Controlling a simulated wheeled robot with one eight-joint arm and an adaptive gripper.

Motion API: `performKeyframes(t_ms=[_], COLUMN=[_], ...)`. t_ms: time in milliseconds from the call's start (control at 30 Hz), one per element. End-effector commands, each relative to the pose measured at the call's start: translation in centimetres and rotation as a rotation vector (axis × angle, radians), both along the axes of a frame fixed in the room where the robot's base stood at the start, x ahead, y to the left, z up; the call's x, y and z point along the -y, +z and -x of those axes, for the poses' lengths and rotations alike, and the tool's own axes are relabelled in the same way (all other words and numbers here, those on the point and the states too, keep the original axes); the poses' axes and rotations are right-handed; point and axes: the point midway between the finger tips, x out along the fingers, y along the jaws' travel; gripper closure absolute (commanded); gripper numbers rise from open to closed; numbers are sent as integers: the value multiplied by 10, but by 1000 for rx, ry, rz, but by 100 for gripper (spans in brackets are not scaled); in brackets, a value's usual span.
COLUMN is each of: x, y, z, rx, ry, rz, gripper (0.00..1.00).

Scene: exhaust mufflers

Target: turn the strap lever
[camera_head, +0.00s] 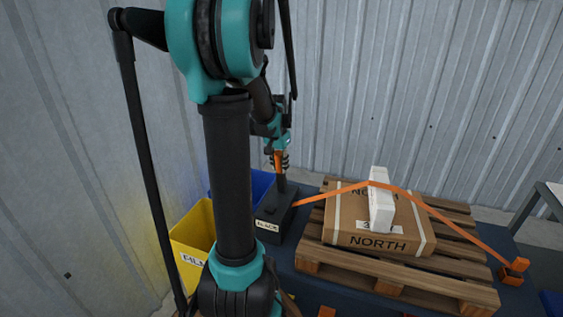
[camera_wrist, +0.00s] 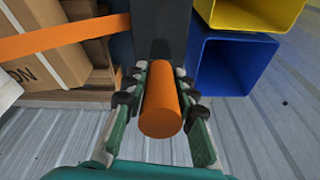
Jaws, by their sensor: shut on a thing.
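The strap lever (camera_wrist: 162,110) ends in an orange cylindrical grip, which sits between the fingers of my gripper (camera_wrist: 160,100) in the wrist view. My gripper (camera_head: 280,160) is shut on this grip. In the head view the lever's dark bar stands roughly upright from a black box (camera_head: 274,215) with a white label. An orange strap (camera_head: 330,192) runs from the box up over a white corner piece (camera_head: 381,200) on a cardboard carton and down to an orange anchor (camera_head: 514,270) at the right. The strap also shows in the wrist view (camera_wrist: 65,38).
The carton (camera_head: 345,215), marked NORTH, lies on a wooden pallet (camera_head: 390,272). A yellow bin (camera_head: 192,240) and a blue bin (camera_head: 258,184) stand left of and behind the black box. A corrugated wall is behind. A grey table (camera_head: 552,192) is at the right edge.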

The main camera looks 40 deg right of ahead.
Motion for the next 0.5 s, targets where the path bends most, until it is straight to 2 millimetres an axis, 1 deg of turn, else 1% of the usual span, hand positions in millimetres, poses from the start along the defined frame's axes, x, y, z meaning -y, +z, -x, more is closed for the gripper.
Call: performKeyframes(t_ms=[33, 200, 500], x=[-8, -26, -47], y=[-1, -9, -23], z=[4, 13, 24], rx=[20, 94, 191], ry=[2, 4, 3], rz=[37, 179, 368], gripper=[100, 100, 100])
